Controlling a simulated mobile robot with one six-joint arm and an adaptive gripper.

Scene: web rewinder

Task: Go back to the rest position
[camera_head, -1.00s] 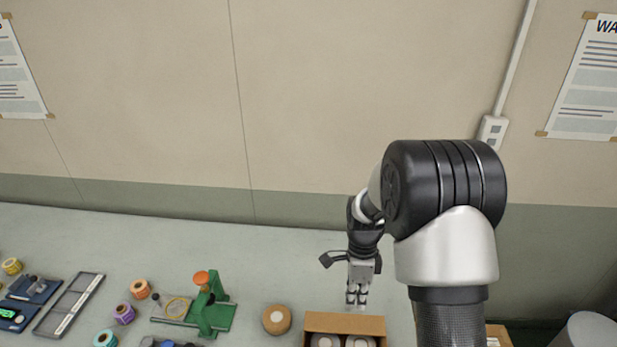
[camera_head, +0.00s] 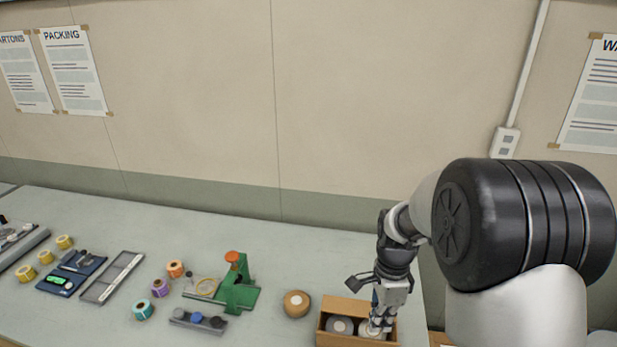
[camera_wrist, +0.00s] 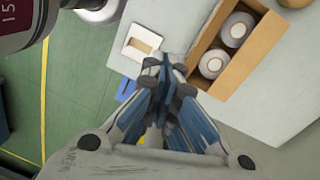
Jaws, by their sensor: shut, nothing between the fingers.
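My gripper (camera_head: 378,325) is at the right part of the bench in the head view, in front of or over the open cardboard box. In the wrist view its fingers (camera_wrist: 165,75) are together with nothing between them. The cardboard box (camera_head: 331,303) holds two pale rolls (camera_head: 340,327). In the wrist view the box (camera_wrist: 240,75) lies to the upper right of the fingertips, apart from them.
A brown roll (camera_head: 297,304) stands left of the box. Further left are a green bench device (camera_head: 238,290), several coloured rolls and a grey tray (camera_head: 110,278). In the wrist view a white holder (camera_wrist: 139,42) lies near the bench edge, above green floor.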

